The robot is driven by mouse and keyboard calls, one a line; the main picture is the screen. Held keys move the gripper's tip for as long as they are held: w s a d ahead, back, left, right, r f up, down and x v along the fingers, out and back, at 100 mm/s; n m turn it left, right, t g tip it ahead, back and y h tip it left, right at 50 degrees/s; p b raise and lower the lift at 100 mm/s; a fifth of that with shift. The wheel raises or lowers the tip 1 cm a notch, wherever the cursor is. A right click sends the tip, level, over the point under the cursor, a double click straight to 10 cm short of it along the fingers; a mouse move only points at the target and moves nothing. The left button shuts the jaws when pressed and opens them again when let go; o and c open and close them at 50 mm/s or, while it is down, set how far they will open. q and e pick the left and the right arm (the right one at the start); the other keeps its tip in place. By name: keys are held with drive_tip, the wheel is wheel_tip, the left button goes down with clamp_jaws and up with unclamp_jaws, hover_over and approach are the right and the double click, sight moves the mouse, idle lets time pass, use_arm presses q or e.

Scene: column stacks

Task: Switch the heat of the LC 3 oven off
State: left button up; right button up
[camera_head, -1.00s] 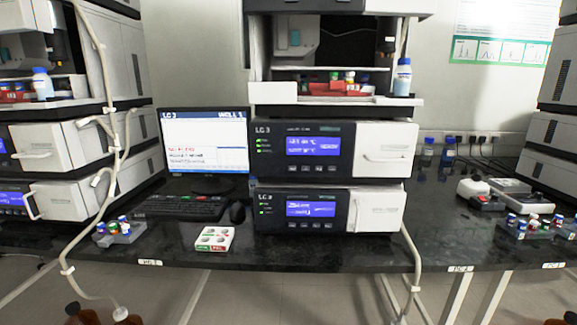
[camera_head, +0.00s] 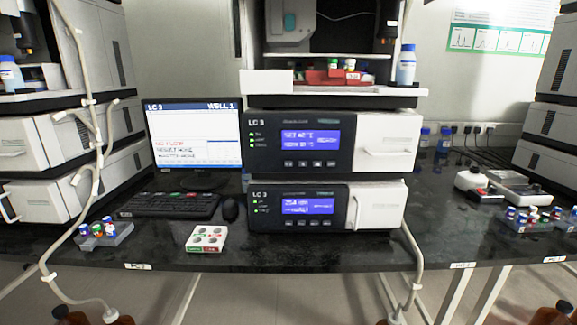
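The LC 3 stack stands in the middle of the bench. Its upper black-fronted module (camera_head: 301,146), marked LC 3, has a lit blue display (camera_head: 310,141) with what look like set and now temperature lines, too small to read surely. A row of small buttons (camera_head: 310,164) sits below the display, and green lamps are lit at its left. Its white door (camera_head: 388,142) is closed. A second LC 3 module (camera_head: 297,212) with its own blue display sits below it. Neither of my grippers is in view.
A monitor (camera_head: 193,136), keyboard (camera_head: 170,206) and mouse (camera_head: 230,208) stand left of the stack. A vial rack (camera_head: 104,233) and hanging tube (camera_head: 94,130) are at left. The bench right of the stack is partly clear.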

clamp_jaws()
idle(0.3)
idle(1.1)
